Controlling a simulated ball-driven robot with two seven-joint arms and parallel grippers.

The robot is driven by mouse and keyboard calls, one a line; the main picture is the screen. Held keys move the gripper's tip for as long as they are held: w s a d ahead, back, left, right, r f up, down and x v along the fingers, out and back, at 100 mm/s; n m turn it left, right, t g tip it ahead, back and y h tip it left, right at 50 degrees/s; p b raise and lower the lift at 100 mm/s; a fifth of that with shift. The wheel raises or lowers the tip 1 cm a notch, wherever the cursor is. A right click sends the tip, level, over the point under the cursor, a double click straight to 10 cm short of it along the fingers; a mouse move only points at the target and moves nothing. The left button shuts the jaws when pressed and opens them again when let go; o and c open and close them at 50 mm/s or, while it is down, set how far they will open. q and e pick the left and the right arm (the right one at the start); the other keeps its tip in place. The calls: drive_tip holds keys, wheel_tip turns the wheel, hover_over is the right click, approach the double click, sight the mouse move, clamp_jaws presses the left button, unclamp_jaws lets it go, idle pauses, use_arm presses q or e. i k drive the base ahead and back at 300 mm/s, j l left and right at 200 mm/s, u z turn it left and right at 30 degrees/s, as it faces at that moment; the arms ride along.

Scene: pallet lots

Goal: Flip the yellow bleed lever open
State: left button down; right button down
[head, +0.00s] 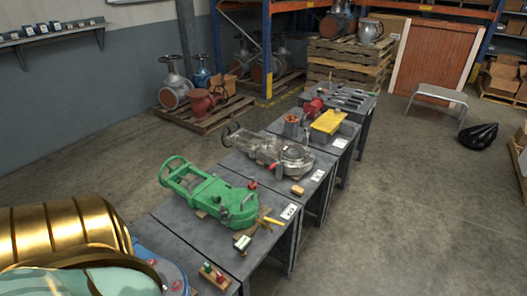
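A small yellow lever-like piece (271,220) shows at the right end of the green valve body (225,201), on the row of grey tables. It looks like the yellow bleed lever, but it is too small to tell how it is turned. The green body lies on its side, with its open yoke toward the left. Neither of my grippers is in view. A large gold and pale teal part, probably mine, fills the lower left corner and hides part of the nearest table.
A wooden block with red and green pieces (214,275) and a small white-topped block (242,243) lie near the green body. A grey metal valve (290,160) and a yellow block (328,121) lie farther along.

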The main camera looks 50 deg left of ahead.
sight(266, 220)
drive_tip(key=i+u, duration=0.15)
drive_tip(key=u, duration=0.25)
drive_tip(key=i+j+u, duration=0.1)
drive_tip(key=u, duration=0.3)
drive_tip(key=i+u, duration=0.2)
drive_tip(key=u, duration=0.2)
drive_tip(key=i+l+u, duration=0.1)
drive_tip(key=u, duration=0.3)
drive_tip(key=i+l, duration=0.15)
drive_tip(key=i, duration=0.1)
